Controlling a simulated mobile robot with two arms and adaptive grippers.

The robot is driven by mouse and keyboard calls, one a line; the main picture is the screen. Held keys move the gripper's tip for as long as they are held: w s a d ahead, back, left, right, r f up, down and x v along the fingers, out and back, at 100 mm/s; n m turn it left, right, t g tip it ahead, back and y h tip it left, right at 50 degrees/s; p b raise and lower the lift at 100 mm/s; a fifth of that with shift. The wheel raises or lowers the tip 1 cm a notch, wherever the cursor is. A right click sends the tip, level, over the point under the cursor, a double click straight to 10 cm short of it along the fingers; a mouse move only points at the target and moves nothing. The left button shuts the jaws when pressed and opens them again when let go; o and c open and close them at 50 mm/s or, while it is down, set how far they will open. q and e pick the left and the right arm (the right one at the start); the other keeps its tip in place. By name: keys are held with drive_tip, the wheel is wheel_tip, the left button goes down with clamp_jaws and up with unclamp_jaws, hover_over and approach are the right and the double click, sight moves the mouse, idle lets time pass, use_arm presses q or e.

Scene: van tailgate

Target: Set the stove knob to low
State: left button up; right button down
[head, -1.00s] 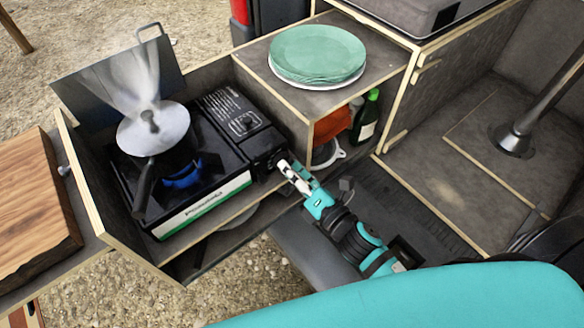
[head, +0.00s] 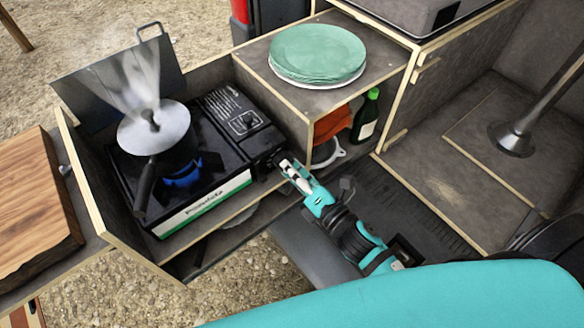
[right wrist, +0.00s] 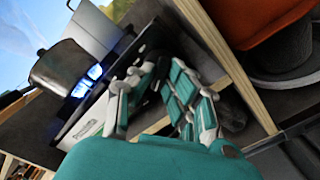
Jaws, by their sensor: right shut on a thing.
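The black camping stove (head: 222,195) sits in the wooden drawer box, its front right end facing my right gripper. Its knob is on that end and is mostly hidden by the fingers, so I cannot read its setting. My right gripper (head: 281,162) is shut on the knob; in the right wrist view its fingers (right wrist: 155,80) close together at the dark stove end. A lidded pot (head: 153,128) stands on the burner and steams. A blue flame (right wrist: 95,72) shows under the pot in the right wrist view. My left gripper is not in view.
Green plates (head: 318,52) are stacked on the shelf right of the stove. A wooden board (head: 35,215) lies at left. The pot handle sticks out toward the front.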

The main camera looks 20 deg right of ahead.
drive_tip(key=shift+m+p, duration=3.65)
drive_tip(key=shift+m, duration=4.55)
drive_tip(key=c, duration=1.3)
unclamp_jaws()
drive_tip(key=shift+c, duration=0.2)
drive_tip(key=v, duration=1.2)
